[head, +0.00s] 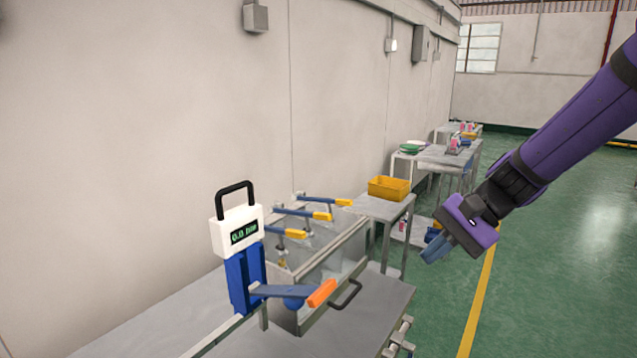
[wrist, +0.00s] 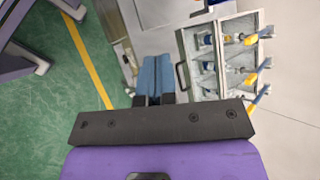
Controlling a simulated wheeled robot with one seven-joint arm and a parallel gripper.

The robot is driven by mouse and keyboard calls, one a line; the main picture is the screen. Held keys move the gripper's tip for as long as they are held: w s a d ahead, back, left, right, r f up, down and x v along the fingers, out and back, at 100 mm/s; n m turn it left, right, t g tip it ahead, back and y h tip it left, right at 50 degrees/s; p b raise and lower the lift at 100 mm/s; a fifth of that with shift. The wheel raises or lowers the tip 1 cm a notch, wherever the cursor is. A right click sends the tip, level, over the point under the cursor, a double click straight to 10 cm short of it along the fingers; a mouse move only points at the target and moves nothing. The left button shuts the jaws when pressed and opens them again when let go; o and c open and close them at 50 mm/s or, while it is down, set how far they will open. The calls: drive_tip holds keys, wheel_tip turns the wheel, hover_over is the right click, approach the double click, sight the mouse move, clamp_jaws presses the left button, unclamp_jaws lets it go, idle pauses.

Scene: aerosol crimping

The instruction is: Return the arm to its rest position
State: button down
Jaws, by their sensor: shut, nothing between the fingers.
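My purple arm comes in from the right in the head view. My gripper (head: 436,248) hangs in the air to the right of the workbench (head: 375,304), over the green floor side. In the wrist view its blue fingers (wrist: 154,75) are together with nothing visible between them. The gripper touches nothing that I can see.
A white and blue device with a display (head: 238,228) and an orange-tipped lever (head: 322,293) stands on the bench. Behind it is a grey metal box (head: 335,262) with yellow-handled levers. A side table holds a yellow crate (head: 389,188). The green floor (head: 550,270) at right is clear.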

drive_tip(key=s+d+r+n+t+h, duration=0.3)
drive_tip(key=s+d+r+h, duration=0.1)
drive_tip(key=s, duration=0.4)
drive_tip(key=s+d+r+n+t+h, duration=0.3)
drive_tip(key=s+d+r+h, duration=0.2)
drive_tip(key=s+d+r, duration=0.1)
drive_tip(key=s+d, duration=0.1)
drive_tip(key=s, duration=0.1)
drive_tip(key=shift+s+d+n, duration=0.15)
drive_tip(key=shift+s+n, duration=0.15)
drive_tip(key=shift+s, duration=0.1)
drive_tip(key=c, duration=1.8)
unclamp_jaws()
